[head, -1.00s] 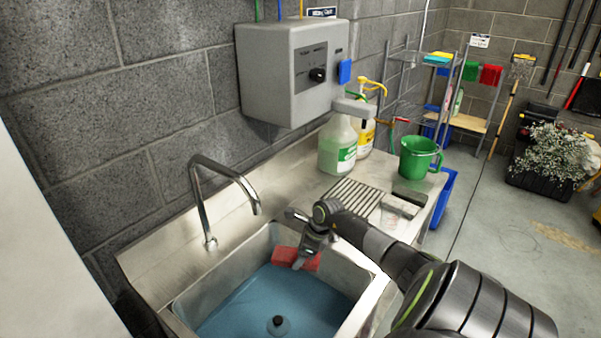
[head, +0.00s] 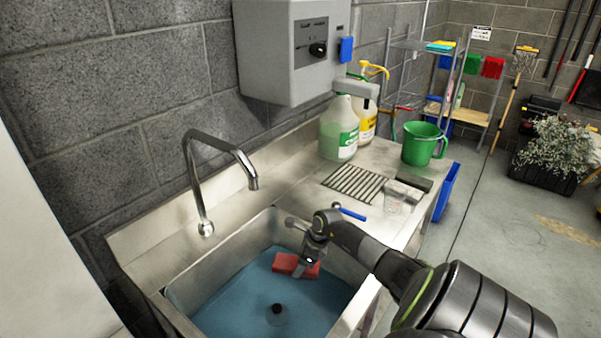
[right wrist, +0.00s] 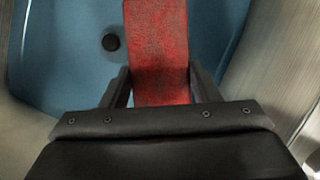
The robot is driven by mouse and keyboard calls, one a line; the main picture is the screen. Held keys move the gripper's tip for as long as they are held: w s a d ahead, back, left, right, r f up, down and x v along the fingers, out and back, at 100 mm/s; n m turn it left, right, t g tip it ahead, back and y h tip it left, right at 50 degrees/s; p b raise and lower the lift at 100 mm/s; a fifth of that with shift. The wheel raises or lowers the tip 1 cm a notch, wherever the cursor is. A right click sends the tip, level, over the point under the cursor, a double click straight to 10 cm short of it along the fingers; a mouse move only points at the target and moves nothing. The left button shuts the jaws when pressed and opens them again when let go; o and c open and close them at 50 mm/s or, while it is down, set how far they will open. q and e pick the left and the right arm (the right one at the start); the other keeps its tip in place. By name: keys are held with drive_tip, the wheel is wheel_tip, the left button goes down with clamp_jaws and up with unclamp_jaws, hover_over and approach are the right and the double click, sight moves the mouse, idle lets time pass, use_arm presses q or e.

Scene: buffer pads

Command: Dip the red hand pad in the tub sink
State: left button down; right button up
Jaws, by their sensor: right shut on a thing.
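The red hand pad (head: 286,263) is in the jaws of my right gripper (head: 307,266), inside the tub sink (head: 179,290). In the right wrist view the red pad (right wrist: 158,50) sits between the two dark fingers of the right gripper (right wrist: 160,88), which are shut on it. Blue water (head: 240,300) lies in the sink, with a dark round plug (head: 277,309) in it. The pad is over or at the water by the back right part of the basin; I cannot tell how deep it sits. My left gripper is not in view.
A curved faucet (head: 215,150) rises behind the basin. A grey wall box (head: 290,50) hangs above.

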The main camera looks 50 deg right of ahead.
wheel_tip(320, 180, down, 12)
drive_tip(key=b, duration=0.8)
drive_tip(key=shift+f, duration=0.1)
idle(4.1)
wheel_tip(320, 180, up, 27)
drive_tip(key=p, duration=1.8)
